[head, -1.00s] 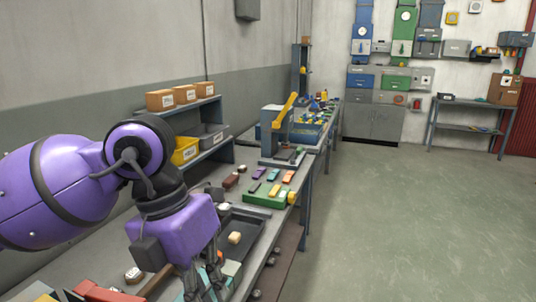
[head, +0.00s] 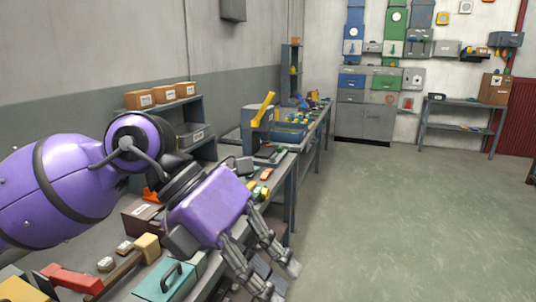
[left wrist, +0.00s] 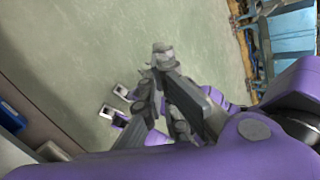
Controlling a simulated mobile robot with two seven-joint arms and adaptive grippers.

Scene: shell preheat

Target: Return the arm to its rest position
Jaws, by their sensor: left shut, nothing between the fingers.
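My left arm (head: 70,185) is purple and comes in from the left over the workbench (head: 217,150). Its gripper (head: 281,278) points down and to the right, at the bench's front edge. The left wrist view shows the gripper (left wrist: 162,58) with its fingertips together and nothing between them, with the floor behind.
Below the arm lie a teal case (head: 165,284), a red item (head: 72,279) and a yellow block (head: 147,246). Cardboard boxes (head: 140,99) stand on a shelf behind the arm. Open floor (head: 400,220) lies to the right of the bench.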

